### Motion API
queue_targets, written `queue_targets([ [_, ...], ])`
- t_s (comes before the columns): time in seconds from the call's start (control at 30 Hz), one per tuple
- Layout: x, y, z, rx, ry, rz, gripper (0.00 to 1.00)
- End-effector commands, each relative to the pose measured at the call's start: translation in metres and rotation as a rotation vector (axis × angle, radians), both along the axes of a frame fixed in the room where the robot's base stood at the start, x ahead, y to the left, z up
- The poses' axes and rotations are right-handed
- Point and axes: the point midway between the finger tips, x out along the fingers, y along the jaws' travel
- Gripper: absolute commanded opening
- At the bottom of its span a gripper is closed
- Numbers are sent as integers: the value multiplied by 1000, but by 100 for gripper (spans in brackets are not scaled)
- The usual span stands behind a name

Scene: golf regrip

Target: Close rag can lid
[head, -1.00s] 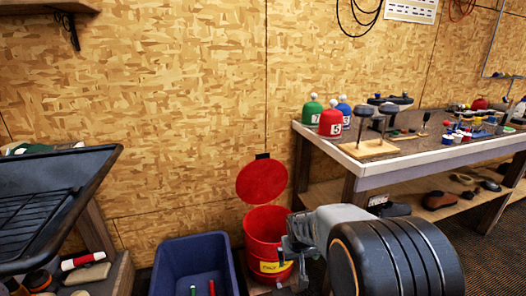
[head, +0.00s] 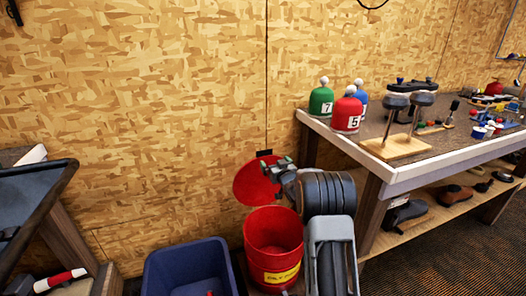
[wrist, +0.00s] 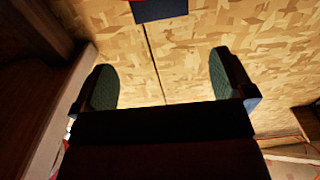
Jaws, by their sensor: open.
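The red rag can (head: 272,236) with a yellow label stands open in the head view. Its round red lid (head: 250,184) is raised, tilted back toward the wall, with a dark tab (head: 264,153) at its top edge. My gripper (head: 279,169) is in front of the lid's upper right part and hides some of it. I cannot tell whether it touches the lid. In the wrist view my gripper (wrist: 165,78) has its two green-padded fingers wide apart, with only the wall between them. A dark block, probably the tab (wrist: 160,10), shows at the top edge beside a sliver of red.
A blue bin (head: 190,268) stands left of the can. A workbench (head: 420,170) with red, green and blue domed objects and clubheads stands close on the right. The particleboard wall (head: 150,120) is right behind the lid. A dark tray (head: 35,200) is at left.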

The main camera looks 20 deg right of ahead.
Motion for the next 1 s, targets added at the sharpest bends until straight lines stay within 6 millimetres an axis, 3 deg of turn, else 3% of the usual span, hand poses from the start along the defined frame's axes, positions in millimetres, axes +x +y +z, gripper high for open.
queue_targets([
  [0.5, 88, 3, -1, -1, 1, 4, 100],
  [0.7, 107, 3, -1, 0, 2, 5, 100],
  [1.0, 120, 4, 0, 0, 3, 4, 100],
])
